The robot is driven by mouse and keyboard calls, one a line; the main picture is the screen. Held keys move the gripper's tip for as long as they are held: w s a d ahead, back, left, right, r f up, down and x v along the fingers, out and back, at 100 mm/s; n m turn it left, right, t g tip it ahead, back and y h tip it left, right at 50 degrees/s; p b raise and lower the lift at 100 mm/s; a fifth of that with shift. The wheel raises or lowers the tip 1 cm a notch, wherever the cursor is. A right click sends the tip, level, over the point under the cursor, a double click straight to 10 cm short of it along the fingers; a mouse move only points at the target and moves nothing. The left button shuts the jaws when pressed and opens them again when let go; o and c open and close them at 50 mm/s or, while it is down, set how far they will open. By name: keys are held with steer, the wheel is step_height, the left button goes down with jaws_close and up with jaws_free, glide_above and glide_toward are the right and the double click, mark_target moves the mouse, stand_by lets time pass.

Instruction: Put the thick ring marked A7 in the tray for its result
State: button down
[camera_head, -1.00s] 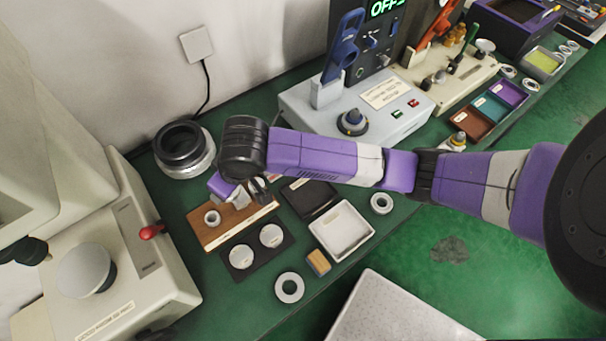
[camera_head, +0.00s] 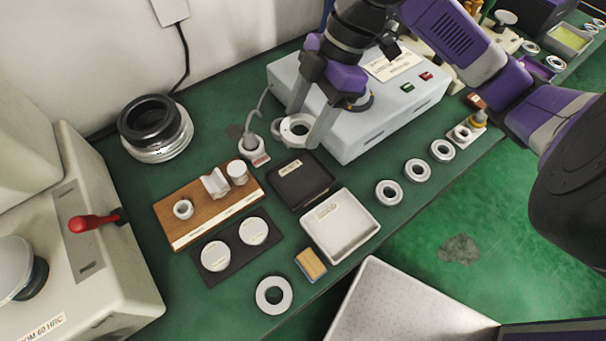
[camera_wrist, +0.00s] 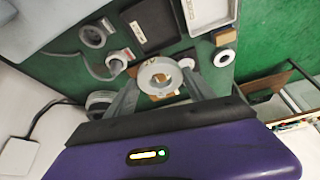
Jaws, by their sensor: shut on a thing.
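My gripper (camera_head: 297,128) is shut on a thick grey metal ring (camera_head: 288,137), holding it over the bench in front of the grey box. In the wrist view the ring (camera_wrist: 147,82) sits between the two fingers, with a dark mark on its upper face that looks like A7. A black tray (camera_head: 292,188), its label too small to read surely, lies just below the ring in the head view. A white tray (camera_head: 345,235), with a label that seems to read GOOD, lies in front of it. Both trays look empty.
A probe on a stand (camera_head: 252,148) is left of my gripper. A wooden board (camera_head: 200,217) with small parts and a black plate with two white discs (camera_head: 233,247) lie left of the trays. Loose rings lie at the front (camera_head: 273,295) and right (camera_head: 389,193). The grey box (camera_head: 350,115) stands behind.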

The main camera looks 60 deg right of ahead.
mark_target(299, 181)
step_height(299, 181, down, 17)
steer(key=shift+f+b, duration=0.15)
steer(key=shift+b, duration=0.4)
steer(key=shift+f, duration=0.2)
steer(key=c, duration=0.7)
jaws_free()
steer(key=shift+o, duration=0.3)
steer(key=shift+r, duration=0.1)
